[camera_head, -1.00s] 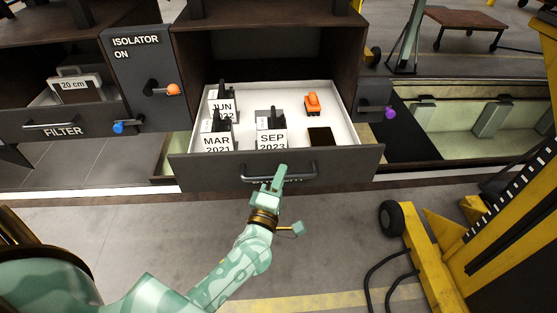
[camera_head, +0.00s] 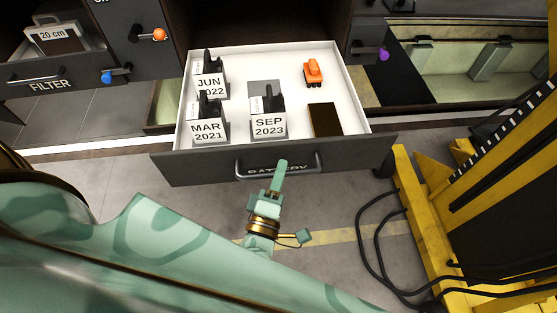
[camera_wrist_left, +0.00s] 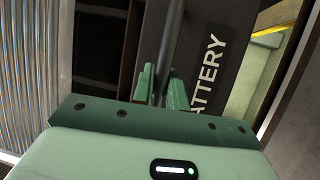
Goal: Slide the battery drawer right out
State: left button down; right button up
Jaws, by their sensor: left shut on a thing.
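The battery drawer (camera_head: 350,152) is pulled out from its cabinet, with its white inside open to view. Its dark front carries a bar handle (camera_head: 312,165) and the word BATTERY, partly covered by the handle and my fingers. My left gripper (camera_head: 280,172) is at the middle of the handle. In the left wrist view its two fingers (camera_wrist_left: 160,88) are shut on the handle bar (camera_wrist_left: 172,40), beside the BATTERY lettering (camera_wrist_left: 207,72). My right gripper does not show.
The drawer holds dated blocks (camera_head: 268,126), an orange toy-like piece (camera_head: 313,72) and a dark flat block (camera_head: 325,120). The filter drawer (camera_head: 50,82) is at the left. A yellow lifting machine (camera_head: 425,215) with black cables stands close at right. Floor shows in front.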

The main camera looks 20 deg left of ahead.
pick_arm(q)
jog(key=shift+s+d+f, duration=0.1)
jog(key=shift+s+d, duration=0.1)
jog(key=shift+s, duration=0.1)
jog(key=c, duration=1.4)
grip_release()
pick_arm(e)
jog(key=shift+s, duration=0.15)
